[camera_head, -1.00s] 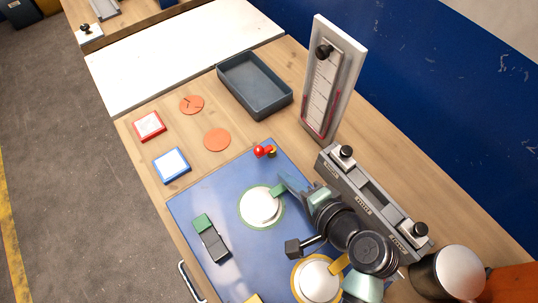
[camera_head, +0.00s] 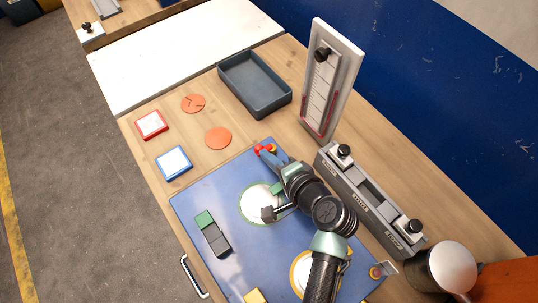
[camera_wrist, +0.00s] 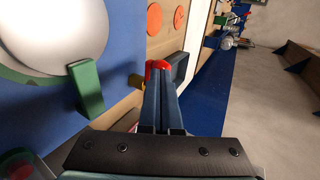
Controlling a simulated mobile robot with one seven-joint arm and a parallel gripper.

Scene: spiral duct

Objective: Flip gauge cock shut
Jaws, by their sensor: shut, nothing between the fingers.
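The gauge cock looks to be the small red-handled fitting (camera_head: 266,149) with a brass part at the far edge of the blue panel (camera_head: 205,243). My gripper (camera_head: 270,156) is at the red handle, fingers together with nothing between them. In the wrist view the closed fingertips (camera_wrist: 161,72) overlap the red handle (camera_wrist: 158,65), and a brass piece (camera_wrist: 135,81) shows just left of them. I cannot tell whether the fingers touch the handle. The fingers hide part of it.
A manometer board (camera_head: 331,82) stands upright behind the panel. A grey rail with black knobs (camera_head: 370,197) lies to the right. A dark tray (camera_head: 254,84) sits at the back. A white disc with a green tab (camera_head: 257,204) lies under my arm.

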